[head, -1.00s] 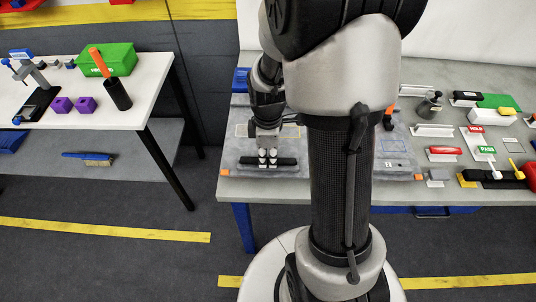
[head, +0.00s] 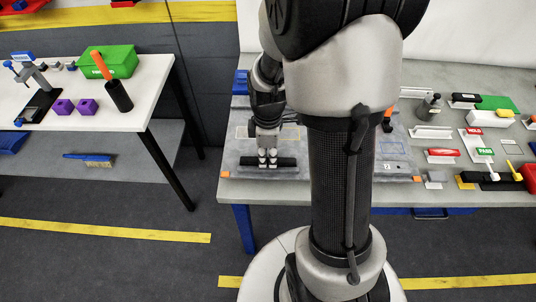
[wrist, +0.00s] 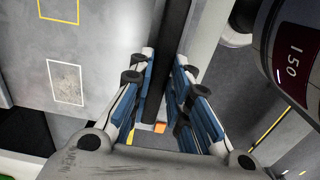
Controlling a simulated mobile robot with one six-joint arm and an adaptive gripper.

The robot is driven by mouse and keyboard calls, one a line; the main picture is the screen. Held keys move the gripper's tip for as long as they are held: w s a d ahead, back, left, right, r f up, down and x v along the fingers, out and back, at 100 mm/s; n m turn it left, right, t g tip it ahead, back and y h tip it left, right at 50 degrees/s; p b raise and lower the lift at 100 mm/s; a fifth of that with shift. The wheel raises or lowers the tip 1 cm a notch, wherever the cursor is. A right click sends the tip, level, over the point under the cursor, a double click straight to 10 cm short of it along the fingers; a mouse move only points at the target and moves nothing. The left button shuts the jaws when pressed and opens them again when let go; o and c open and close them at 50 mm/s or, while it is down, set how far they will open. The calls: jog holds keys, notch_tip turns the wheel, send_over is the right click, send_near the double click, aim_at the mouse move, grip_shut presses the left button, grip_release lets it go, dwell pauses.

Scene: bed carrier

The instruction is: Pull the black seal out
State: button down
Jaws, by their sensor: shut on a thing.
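The black seal (head: 288,161) shows in the head view as a long dark bar at the front of the grey mat, near the table's front edge. My gripper (head: 267,163) points down over its middle and is shut on it. In the wrist view, the seal (wrist: 174,45) runs as a dark strip between the blue-padded fingers of my gripper (wrist: 166,62). The fingers hide part of the seal. I cannot tell whether its underside is clear of what lies below.
The grey mat (head: 398,170) has orange corners. My arm covers the middle of the bench. A white side table (head: 145,88) stands at left.

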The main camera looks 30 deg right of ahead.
aim_at(268, 159)
jog(key=shift+r+p, duration=1.3)
jog(key=shift+r, duration=0.4)
